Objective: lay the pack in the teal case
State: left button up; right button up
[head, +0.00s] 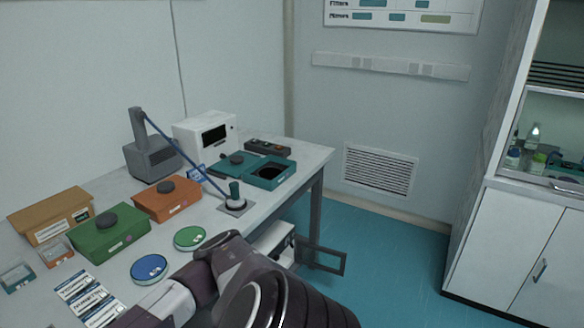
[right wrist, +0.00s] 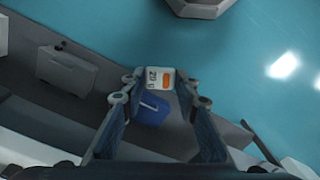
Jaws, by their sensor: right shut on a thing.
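The pack (right wrist: 158,78), white with an orange patch and dark print, is held between the fingertips of my right gripper (right wrist: 156,84) in the right wrist view. The gripper is shut on it, above a grey surface and the teal floor. The pack does not show in the head view. The teal case (head: 270,183) stands open towards the far end of the table, with a dark hollow in its right part and a knobbed teal lid part (head: 230,165) to its left. My left gripper is not in view.
An orange case (head: 168,208) and a green case (head: 110,243) stand closed on the table. A grey stand (head: 150,158) has a blue rod slanting down in front of the teal case. Green (head: 190,238) and blue (head: 149,269) discs lie nearer. A cabinet door (head: 322,262) hangs open below.

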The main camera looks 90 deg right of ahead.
aim_at(271, 173)
jog(key=l+z, duration=0.5)
jog(key=i+l+z, duration=0.15)
jog(key=l+z, duration=0.3)
jog(key=i+l+z, duration=0.2)
jog(key=l+z, duration=0.3)
